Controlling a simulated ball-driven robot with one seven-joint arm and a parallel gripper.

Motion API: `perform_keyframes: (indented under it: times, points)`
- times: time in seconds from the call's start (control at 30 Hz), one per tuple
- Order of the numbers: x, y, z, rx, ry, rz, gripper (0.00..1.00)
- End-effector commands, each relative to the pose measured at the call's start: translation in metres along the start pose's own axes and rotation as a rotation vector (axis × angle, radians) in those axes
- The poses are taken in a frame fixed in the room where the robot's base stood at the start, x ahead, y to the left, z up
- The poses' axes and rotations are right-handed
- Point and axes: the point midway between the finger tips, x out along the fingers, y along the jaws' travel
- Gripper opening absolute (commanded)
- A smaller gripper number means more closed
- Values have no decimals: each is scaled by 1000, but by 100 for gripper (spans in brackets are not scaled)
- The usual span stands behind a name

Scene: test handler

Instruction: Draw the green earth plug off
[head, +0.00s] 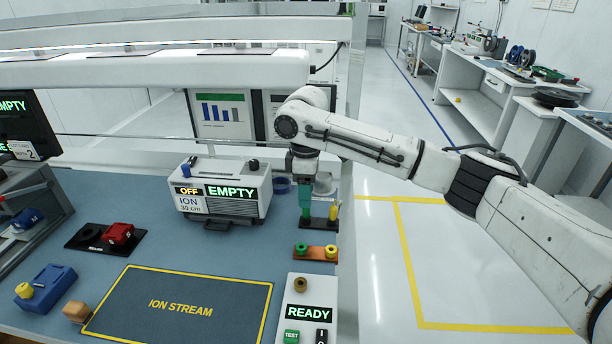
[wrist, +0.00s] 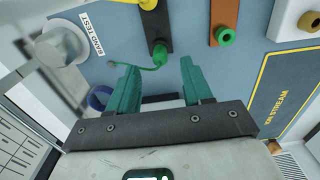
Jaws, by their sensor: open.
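The green earth plug (wrist: 160,54) sits on a dark strip (wrist: 155,28), with a thin green cord trailing left. A yellow plug (wrist: 148,4) is at the strip's other end and also shows in the head view (head: 333,212). My gripper (wrist: 158,66) is open and empty. Its two green fingers point toward the green plug, which appears between and just beyond the tips, with no visible contact.
A READY control box (head: 308,296) stands nearer. The ionizer box (head: 226,186), reading OFF and EMPTY, is left. A blue ring (wrist: 101,97) and a round metal post (wrist: 60,48) are close by.

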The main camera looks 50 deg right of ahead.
Motion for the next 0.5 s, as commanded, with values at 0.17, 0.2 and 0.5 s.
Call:
perform_keyframes:
  times: [0.17,0.2,0.5]
  points:
    - [29,0,1,0,-2,-1,50]
    - [34,0,0,0,-1,-1,50]
    - [54,0,0,0,-1,0,50]
